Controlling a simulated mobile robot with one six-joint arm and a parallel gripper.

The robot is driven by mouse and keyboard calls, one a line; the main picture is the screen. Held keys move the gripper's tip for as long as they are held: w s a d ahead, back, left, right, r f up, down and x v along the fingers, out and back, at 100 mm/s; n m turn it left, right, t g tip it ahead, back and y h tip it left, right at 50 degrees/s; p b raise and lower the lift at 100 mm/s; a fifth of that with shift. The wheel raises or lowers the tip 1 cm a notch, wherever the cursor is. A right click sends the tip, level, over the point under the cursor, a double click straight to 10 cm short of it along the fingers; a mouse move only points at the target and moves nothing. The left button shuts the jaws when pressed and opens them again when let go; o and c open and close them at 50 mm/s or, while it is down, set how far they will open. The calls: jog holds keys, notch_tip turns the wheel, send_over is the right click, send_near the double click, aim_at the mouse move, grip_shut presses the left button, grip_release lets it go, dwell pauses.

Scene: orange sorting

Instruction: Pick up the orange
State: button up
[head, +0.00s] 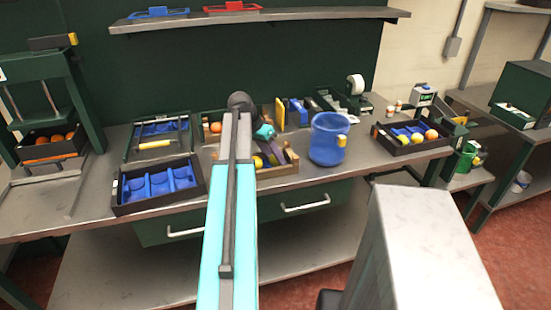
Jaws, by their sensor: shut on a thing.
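My arm reaches up the middle of the head view and bends down over a wooden crate (277,172) on the bench. My gripper (275,150) is small and dark at the crate. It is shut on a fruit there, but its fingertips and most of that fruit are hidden. Yellow fruit (258,161) shows in the crate beside the gripper. One orange (215,127) sits in a box behind and left of my arm. Another orange (431,134) lies in the dark tray (413,148) at the right, with yellow fruit beside it.
A blue bucket (328,140) stands right of the crate. A dark tray with blue hollows (158,187) is left of my arm. Several oranges (57,138) lie in a box at the far left. A shelf (260,20) hangs above. Bare bench shows at the front left.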

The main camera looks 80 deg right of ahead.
jog(key=shift+r, duration=0.1)
jog(key=shift+r+b, duration=0.6)
jog(key=shift+r, duration=0.95)
jog(key=s+a+b, duration=0.1)
jog(key=s+a, duration=0.1)
jog(key=a, duration=0.5)
jog(key=s+a+r+b, duration=0.1)
jog(key=a, duration=0.7)
jog(key=shift+s+a+r+b, duration=0.3)
jog(key=shift+s+b, duration=0.1)
